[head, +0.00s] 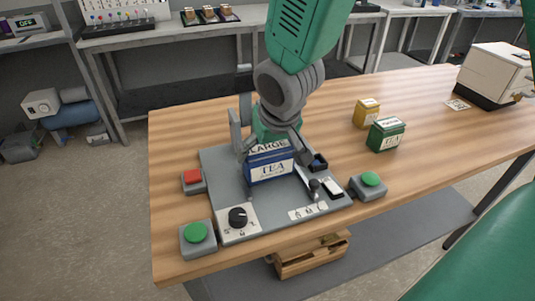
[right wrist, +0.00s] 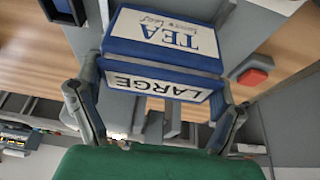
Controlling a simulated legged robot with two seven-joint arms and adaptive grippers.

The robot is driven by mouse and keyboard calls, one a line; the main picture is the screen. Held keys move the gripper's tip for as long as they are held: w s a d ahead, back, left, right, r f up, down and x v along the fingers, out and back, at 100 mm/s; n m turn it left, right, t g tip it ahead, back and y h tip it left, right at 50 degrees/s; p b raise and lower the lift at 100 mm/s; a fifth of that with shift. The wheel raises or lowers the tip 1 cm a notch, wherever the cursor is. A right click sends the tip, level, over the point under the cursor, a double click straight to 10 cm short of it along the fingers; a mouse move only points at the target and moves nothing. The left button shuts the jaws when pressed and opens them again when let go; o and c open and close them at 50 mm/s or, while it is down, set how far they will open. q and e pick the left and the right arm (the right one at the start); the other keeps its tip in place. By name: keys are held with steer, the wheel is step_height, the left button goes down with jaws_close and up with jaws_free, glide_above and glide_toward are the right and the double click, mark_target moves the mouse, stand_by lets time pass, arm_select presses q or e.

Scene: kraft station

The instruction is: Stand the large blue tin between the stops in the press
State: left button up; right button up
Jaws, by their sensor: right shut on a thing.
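The large blue tin (head: 270,170) has a white TEA label and a LARGE label on top. My right gripper (head: 268,138) reaches down from above and is shut on it. In the right wrist view the tin (right wrist: 163,50) sits between both fingers of the gripper (right wrist: 160,105). The tin appears upright over the middle of the press's grey base plate (head: 222,165). I cannot tell whether it touches the plate. The gripper and tin hide much of the press, and I cannot make out the stops clearly. My left gripper is not in view.
The plate carries a dial (head: 238,217) and a small black-knobbed lever (head: 314,186). A red button (head: 193,180) and green buttons (head: 197,236) (head: 371,180) stand around it. Green (head: 386,134) and yellow (head: 367,113) tins stand to the right. The table's right side has free room.

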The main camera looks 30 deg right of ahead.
steer(key=shift+d+f, duration=0.1)
steer(key=shift+f, duration=0.6)
steer(key=shift+w+d, duration=0.1)
steer(key=shift+d, duration=0.2)
steer(key=o, duration=1.1)
steer(key=shift+d, duration=0.15)
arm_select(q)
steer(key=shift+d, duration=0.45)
arm_select(e)
steer(key=shift+o, duration=0.2)
steer(key=shift+a+r, duration=0.2)
arm_select(q)
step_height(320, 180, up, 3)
steer(key=p, duration=0.3)
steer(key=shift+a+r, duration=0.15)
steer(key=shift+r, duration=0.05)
arm_select(e)
steer(key=v, duration=1.1)
steer(key=shift+s+r, duration=0.25)
steer(key=shift+r, duration=0.05)
